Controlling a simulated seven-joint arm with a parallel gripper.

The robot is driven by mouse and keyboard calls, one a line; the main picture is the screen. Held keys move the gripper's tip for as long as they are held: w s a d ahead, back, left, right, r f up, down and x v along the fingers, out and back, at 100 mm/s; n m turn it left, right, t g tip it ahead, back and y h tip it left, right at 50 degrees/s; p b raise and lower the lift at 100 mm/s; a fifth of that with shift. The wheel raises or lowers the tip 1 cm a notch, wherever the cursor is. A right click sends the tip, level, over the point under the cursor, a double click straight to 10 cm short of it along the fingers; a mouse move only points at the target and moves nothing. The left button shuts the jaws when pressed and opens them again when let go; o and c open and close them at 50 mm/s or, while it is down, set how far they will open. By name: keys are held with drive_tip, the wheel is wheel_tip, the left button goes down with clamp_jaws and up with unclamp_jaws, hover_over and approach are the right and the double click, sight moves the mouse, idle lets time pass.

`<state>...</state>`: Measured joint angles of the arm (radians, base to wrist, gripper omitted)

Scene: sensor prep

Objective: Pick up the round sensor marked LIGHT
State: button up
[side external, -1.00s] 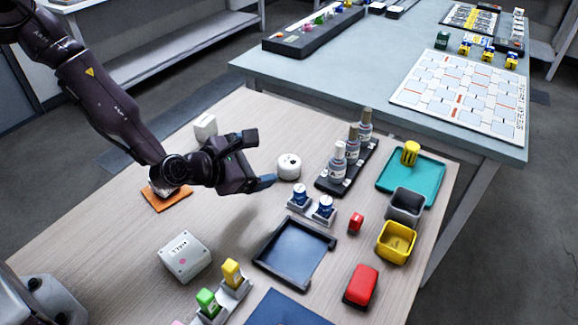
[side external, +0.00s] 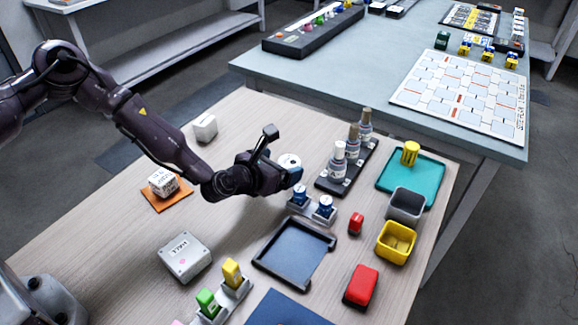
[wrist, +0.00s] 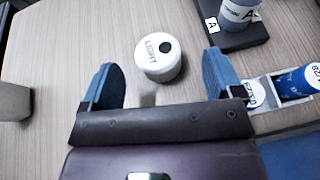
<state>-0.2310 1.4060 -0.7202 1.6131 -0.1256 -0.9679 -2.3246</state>
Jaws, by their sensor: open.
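The round white sensor (wrist: 160,57) stands upright on the wooden table, and its top reads LIGHT beside a black dot. In the side external view its white top (side external: 289,160) shows behind my gripper, which hides its lower part. My gripper (wrist: 160,85) is open, with one blue-tipped finger to the left and one to the right. In the wrist view the sensor lies ahead of the gap between the fingertips, nearer the right one. Nothing is held between the fingers. In the side external view my gripper (side external: 285,178) is low over the table at the sensor.
A black rack (side external: 333,186) of grey bottles stands right of the sensor. A holder with blue-capped vials (side external: 325,207) is close by my right finger. An empty dark tray (side external: 293,252) lies in front. A white block (side external: 205,128) and a cube (side external: 163,182) on an orange mat lie left.

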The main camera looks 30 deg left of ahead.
sight(285, 164)
drive_tip(key=x, duration=0.3)
drive_tip(key=shift+a+f, duration=0.15)
drive_tip(key=shift+f, duration=0.25)
drive_tip(key=shift+x, duration=0.8)
drive_tip(key=shift+r, duration=0.1)
drive_tip(key=c, duration=1)
drive_tip(key=shift+c, duration=0.2)
